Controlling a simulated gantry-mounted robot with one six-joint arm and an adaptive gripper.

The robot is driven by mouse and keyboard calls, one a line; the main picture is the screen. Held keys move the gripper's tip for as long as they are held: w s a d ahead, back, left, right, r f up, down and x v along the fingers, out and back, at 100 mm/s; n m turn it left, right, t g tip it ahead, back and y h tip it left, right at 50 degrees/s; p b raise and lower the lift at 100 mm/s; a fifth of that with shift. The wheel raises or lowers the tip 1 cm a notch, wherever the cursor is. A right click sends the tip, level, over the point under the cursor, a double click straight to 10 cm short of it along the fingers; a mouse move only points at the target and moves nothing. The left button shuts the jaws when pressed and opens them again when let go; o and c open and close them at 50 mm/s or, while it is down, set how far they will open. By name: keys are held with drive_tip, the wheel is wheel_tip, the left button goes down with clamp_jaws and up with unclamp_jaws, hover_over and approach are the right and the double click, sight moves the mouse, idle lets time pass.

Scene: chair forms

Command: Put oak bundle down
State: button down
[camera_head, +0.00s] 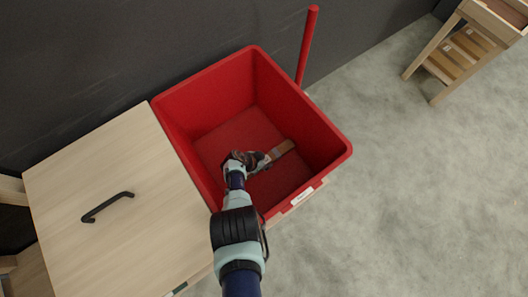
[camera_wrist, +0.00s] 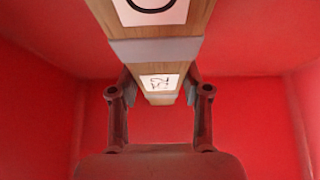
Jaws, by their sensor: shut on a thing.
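The oak bundle (camera_wrist: 160,50) is a wooden bar with a grey band around it and white labels with black marks. In the wrist view it runs from the top edge down between my gripper's fingers (camera_wrist: 160,100), which are shut on it. In the head view the bundle (camera_head: 282,149) sticks out to the right of my gripper (camera_head: 262,161). Both are inside the red bin (camera_head: 325,130). I cannot tell whether the bundle touches the bin's floor.
A light wooden cabinet top with a black handle (camera_head: 108,206) stands left of the bin. A red pole (camera_head: 307,45) rises behind it. A wooden stool-like frame (camera_head: 470,50) stands at the upper right. The grey floor on the right is clear.

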drive_tip(key=shift+f+b, duration=0.55)
drive_tip(key=shift+b, duration=0.05)
drive_tip(key=c, duration=0.5)
unclamp_jaws()
drive_tip(key=shift+c, duration=0.2)
drive_tip(key=shift+r+p, duration=0.4)
drive_tip(key=p+v, duration=0.7)
drive_tip(key=shift+w+d+r+p, duration=0.1)
drive_tip(key=shift+d+r+p, duration=0.1)
drive_tip(key=shift+p, duration=0.1)
drive_tip(key=shift+s+a+r+p, duration=0.2)
drive_tip(key=shift+a+r+p, duration=0.05)
drive_tip(key=shift+a+p, duration=0.05)
